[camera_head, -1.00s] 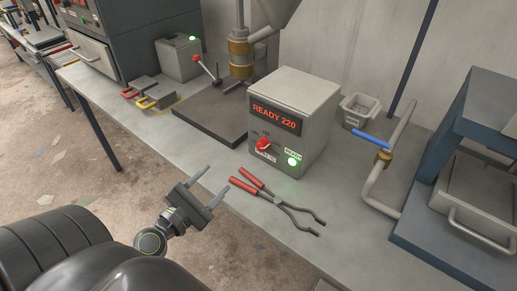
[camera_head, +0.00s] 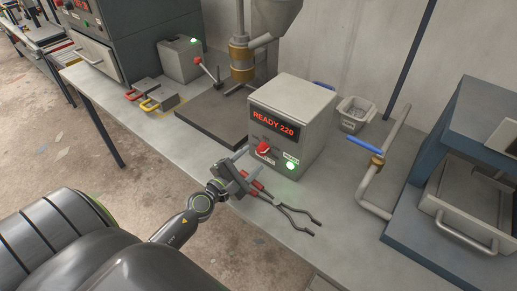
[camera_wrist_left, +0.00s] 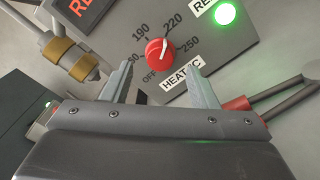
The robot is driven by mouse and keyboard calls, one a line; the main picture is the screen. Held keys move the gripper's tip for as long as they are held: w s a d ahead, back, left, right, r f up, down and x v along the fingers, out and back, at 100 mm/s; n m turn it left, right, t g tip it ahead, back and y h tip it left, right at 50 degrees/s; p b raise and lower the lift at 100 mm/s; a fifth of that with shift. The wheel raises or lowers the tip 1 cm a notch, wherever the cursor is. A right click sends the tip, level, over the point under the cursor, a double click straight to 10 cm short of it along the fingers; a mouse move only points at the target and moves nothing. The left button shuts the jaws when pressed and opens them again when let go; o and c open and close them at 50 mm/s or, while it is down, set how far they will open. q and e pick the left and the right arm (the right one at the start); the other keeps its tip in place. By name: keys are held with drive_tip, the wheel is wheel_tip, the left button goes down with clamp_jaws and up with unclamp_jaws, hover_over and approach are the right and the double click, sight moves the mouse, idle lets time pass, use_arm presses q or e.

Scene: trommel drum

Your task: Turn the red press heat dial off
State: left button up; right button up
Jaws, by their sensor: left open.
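The red heat dial (camera_head: 263,148) is on the front of a grey control box (camera_head: 297,104) whose red display reads READY 220. In the left wrist view the dial (camera_wrist_left: 158,51) has a white pointer line and is ringed by OFF, 190, 220 and 250, with a HEAT C label below. The pointer slants up and right, toward 220. My left gripper (camera_head: 248,168) is open, its fingers aimed at the box front just short of the dial. In the left wrist view the dial shows between and beyond the open fingertips (camera_wrist_left: 163,76). My right gripper is not in view.
Red-handled tongs (camera_head: 285,210) lie on the bench (camera_head: 200,150) below the box, partly behind my left gripper. A lit green READY lamp (camera_head: 290,166) is right of the dial. A pipe with a blue lever (camera_head: 364,145) stands to the right.

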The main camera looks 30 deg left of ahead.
sight(260, 152)
use_arm(q)
drive_tip(key=shift+w+d, duration=0.2)
drive_tip(key=shift+w, duration=2)
drive_tip(key=c, duration=1)
